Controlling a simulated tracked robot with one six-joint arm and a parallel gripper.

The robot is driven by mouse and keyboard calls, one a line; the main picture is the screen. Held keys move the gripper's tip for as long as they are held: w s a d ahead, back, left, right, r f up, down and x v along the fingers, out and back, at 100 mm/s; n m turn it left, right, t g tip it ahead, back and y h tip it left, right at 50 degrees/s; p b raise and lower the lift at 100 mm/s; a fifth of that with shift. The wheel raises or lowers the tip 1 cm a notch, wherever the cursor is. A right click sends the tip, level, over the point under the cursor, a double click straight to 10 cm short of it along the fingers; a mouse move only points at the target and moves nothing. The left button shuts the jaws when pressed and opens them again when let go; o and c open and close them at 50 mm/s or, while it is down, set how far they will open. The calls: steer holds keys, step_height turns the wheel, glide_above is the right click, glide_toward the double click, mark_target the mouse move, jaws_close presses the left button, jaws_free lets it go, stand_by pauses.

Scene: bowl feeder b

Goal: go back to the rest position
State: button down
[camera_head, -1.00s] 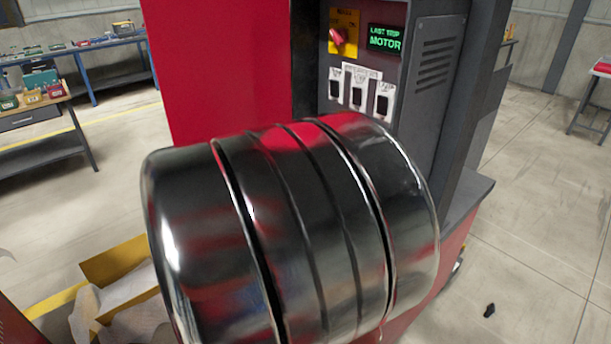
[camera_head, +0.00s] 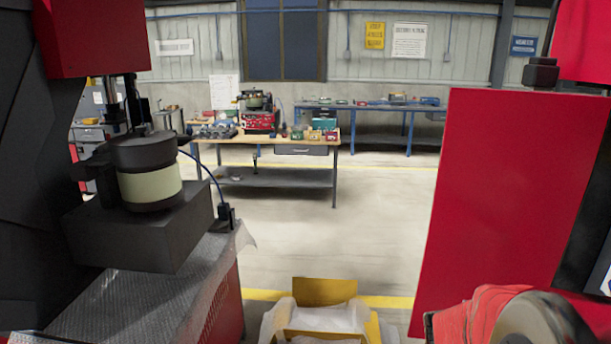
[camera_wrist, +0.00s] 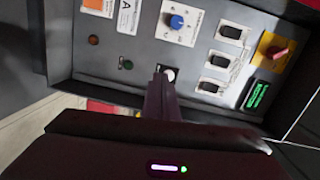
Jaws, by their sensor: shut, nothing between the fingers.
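My gripper (camera_wrist: 162,80) shows in the wrist view as dark fingers closed together, with nothing seen between them. Their tips point at a grey control panel (camera_wrist: 145,48), close to a small pale button (camera_wrist: 169,74). I cannot tell whether the tips touch the panel. My gripper is not clearly visible in the head view.
The panel has a blue knob (camera_wrist: 176,21), a red switch (camera_wrist: 277,52) and a lit green display (camera_wrist: 257,95).

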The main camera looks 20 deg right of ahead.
steer(key=w+a+f+n+t+y, duration=0.1)
steer(key=w+f+n+t+y, duration=0.15)
steer(key=w+n+t, duration=0.4)
steer(key=w+a+f+n+t+y, duration=0.1)
steer(key=w+f+n+t, duration=0.25)
steer(key=w, duration=0.55)
steer(key=w+a+f+n+t+y, duration=0.1)
steer(key=w+a+n+t+y, duration=0.1)
steer(key=w+a+n+y, duration=0.45)
steer(key=w+a+f+n+t+y, duration=0.25)
steer(key=a+n, duration=0.45)
steer(key=a, duration=0.5)
steer(key=s+a+r+n+g+y, duration=0.1)
steer(key=s+a+r+n+y, duration=0.1)
steer(key=s+a+n, duration=0.4)
steer(key=s+a+r+n+g+y, duration=0.2)
steer(key=s+a+n, duration=0.5)
steer(key=a, duration=0.9)
steer(key=shift+s+a+r+n, duration=0.2)
steer(key=shift+r+n, duration=0.3)
steer(key=shift+n, duration=0.55)
steer(key=shift+g, duration=0.25)
